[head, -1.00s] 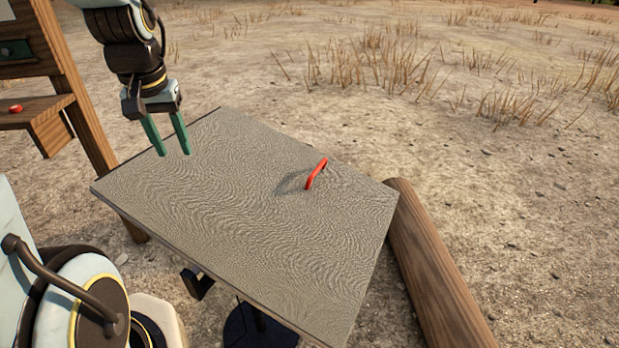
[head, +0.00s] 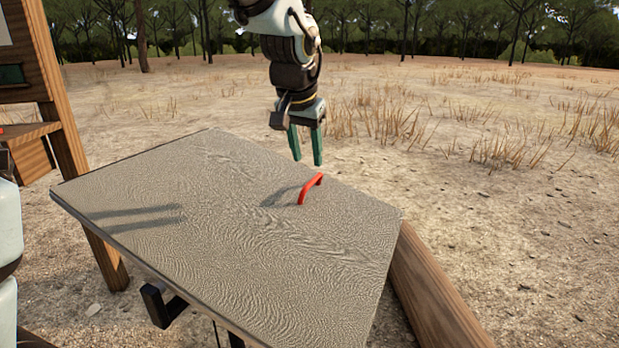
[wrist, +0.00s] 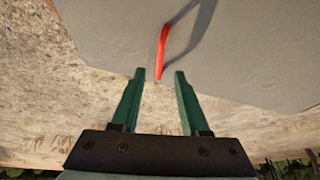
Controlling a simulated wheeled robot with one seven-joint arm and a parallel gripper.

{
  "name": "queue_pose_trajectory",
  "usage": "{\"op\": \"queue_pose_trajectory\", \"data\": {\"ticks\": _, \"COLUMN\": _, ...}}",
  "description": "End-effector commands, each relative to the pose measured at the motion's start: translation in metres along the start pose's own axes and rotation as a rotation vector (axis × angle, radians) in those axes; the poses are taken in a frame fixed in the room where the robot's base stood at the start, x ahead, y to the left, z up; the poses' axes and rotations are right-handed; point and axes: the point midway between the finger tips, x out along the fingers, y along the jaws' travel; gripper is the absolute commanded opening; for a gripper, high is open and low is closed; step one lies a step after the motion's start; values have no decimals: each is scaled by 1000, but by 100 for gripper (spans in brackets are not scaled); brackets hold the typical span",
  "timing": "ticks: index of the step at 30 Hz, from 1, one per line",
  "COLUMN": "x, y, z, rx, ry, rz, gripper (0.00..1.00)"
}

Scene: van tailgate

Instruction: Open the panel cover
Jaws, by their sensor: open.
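The panel cover (head: 230,235) is a flat grey patterned board in the middle of the head view; its grey face also shows in the wrist view (wrist: 245,60). A red handle (head: 311,188) stands up from it near its far right edge. My gripper (head: 306,163), with two green fingers, is open and empty, pointing down just above and behind the handle. In the wrist view the handle (wrist: 163,52) lies ahead of the fingertips, between their lines, and neither finger appears to touch it.
A wooden beam (head: 432,290) lies along the right side of the panel. A wooden post and shelf (head: 58,110) stand at the left. A black bracket (head: 160,304) sticks out below the panel's near edge. Open dry ground lies beyond.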

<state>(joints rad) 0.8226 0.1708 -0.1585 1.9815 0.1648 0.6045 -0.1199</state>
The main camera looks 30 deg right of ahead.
Motion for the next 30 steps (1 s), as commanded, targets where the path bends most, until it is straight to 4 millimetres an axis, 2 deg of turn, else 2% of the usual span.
{"op": "queue_pose_trajectory", "data": {"ticks": 3, "x": 24, "y": 0, "z": 1, "rx": 0, "ry": -4, "rz": 1, "gripper": 45}}
{"op": "queue_pose_trajectory", "data": {"ticks": 10, "x": 56, "y": 0, "z": 1, "rx": -1, "ry": -3, "rz": 0, "gripper": 45}}
{"op": "queue_pose_trajectory", "data": {"ticks": 15, "x": 65, "y": 0, "z": 1, "rx": -1, "ry": 0, "rz": 0, "gripper": 45}}
{"op": "queue_pose_trajectory", "data": {"ticks": 23, "x": 66, "y": 0, "z": 1, "rx": -1, "ry": 0, "rz": 0, "gripper": 45}}
{"op": "queue_pose_trajectory", "data": {"ticks": 30, "x": 66, "y": 0, "z": 1, "rx": -1, "ry": 0, "rz": 0, "gripper": 19}}
